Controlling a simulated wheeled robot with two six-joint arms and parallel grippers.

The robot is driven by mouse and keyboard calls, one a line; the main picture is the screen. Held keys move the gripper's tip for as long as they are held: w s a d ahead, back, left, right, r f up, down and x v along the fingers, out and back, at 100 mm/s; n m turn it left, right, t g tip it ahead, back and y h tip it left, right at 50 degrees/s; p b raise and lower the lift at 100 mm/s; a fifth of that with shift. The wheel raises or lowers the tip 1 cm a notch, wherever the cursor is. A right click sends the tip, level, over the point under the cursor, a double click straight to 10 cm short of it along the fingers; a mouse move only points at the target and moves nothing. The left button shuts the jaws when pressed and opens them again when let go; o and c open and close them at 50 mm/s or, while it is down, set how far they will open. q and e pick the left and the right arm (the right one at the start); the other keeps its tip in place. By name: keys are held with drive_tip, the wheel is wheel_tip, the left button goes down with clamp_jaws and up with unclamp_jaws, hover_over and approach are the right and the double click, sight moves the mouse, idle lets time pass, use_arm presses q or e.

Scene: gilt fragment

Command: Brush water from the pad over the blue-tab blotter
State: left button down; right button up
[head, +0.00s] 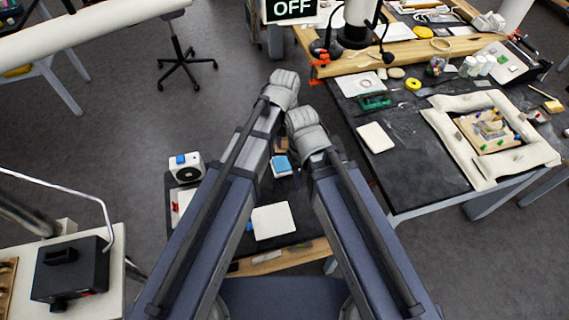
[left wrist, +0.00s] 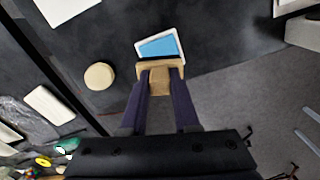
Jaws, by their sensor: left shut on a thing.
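My left gripper (left wrist: 161,75) is shut on a wooden brush (left wrist: 160,83), seen in the left wrist view. The brush's wide wooden head is at the edge of the blue pad (left wrist: 160,47) in its white tray. I cannot tell whether it touches the pad. The pad also shows in the head view (head: 281,165), with a bit of brown wood just behind it. A white blotter (head: 273,221) lies nearer to me on the dark table, with a blue tab (head: 249,227) at its left edge.
Another white blotter (head: 182,201) with a red tab lies at left, partly behind my arm. A white boxy device (head: 185,167) stands behind it. A cluttered dark table (head: 410,185) stands to the right, across a floor gap.

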sight(284, 151)
use_arm(q)
drive_tip(key=shift+f, duration=0.15)
use_arm(e)
drive_tip(key=shift+f, duration=0.15)
use_arm(q)
drive_tip(key=f+b, duration=0.4)
drive_tip(key=w+f+b, duration=0.1)
drive_tip(key=f+b, duration=0.1)
drive_tip(key=shift+f+b, duration=0.2)
drive_tip(key=shift+b, duration=0.15)
use_arm(e)
wheel_tip(284, 151, down, 6)
drive_tip(key=shift+f, duration=0.2)
use_arm(q)
drive_tip(key=shift+f+b, duration=0.5)
drive_tip(key=shift+b, duration=0.05)
use_arm(e)
drive_tip(key=shift+f, duration=0.5)
idle(1.0)
use_arm(q)
drive_tip(key=shift+r, duration=0.1)
use_arm(e)
drive_tip(key=shift+r, duration=0.1)
use_arm(q)
wheel_tip(284, 151, up, 7)
drive_tip(key=p, duration=0.7)
use_arm(e)
wheel_tip(284, 151, up, 7)
use_arm(q)
drive_tip(key=shift+f, duration=0.2)
